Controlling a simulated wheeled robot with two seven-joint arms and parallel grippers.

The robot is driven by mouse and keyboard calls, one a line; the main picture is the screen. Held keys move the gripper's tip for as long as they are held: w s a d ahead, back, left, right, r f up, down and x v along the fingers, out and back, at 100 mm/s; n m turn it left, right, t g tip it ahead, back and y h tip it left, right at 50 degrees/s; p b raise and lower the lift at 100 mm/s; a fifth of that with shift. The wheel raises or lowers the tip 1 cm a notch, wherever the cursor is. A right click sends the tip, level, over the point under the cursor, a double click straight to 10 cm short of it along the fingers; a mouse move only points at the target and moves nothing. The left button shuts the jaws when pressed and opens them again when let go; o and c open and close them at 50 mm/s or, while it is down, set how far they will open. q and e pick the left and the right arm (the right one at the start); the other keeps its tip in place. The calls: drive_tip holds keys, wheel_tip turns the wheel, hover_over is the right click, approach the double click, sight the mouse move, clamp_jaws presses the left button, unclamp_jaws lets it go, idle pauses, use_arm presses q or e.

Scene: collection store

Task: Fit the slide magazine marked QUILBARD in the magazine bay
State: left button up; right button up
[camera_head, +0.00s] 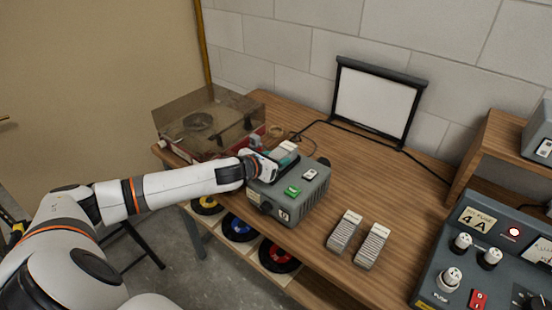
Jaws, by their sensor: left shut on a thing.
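A grey slide projector (291,197) with a green switch on top stands on the wooden bench. My left gripper (270,162) is over the projector's back left part, shut on a pale slide magazine (288,148). Its marking cannot be read, and the gripper and projector hide much of it. I cannot tell whether it sits in the bay or is held above it. Two more slide magazines, one on the left (344,232) and one on the right (372,246), lie side by side on the bench, their labels too small to read. My right gripper is out of view.
A record player with a clear cover (205,122) stands at the back left. A small screen (375,103) stands against the wall. A control panel with knobs (490,250) is at the right. Reels (240,228) lie on the shelf below. The bench middle is clear.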

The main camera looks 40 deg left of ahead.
use_arm(q)
drive_tip(key=shift+f, duration=0.45)
drive_tip(key=o, duration=0.8)
drive_tip(key=shift+s, duration=0.15)
drive_tip(key=shift+v, duration=1.4)
drive_tip(key=shift+p+v, duration=0.35)
drive_tip(key=shift+v, duration=2.3)
drive_tip(key=v, duration=0.2)
drive_tip(key=shift+s+r+p, duration=0.2)
drive_tip(key=shift+s+p, duration=0.1)
drive_tip(key=shift+p, duration=0.1)
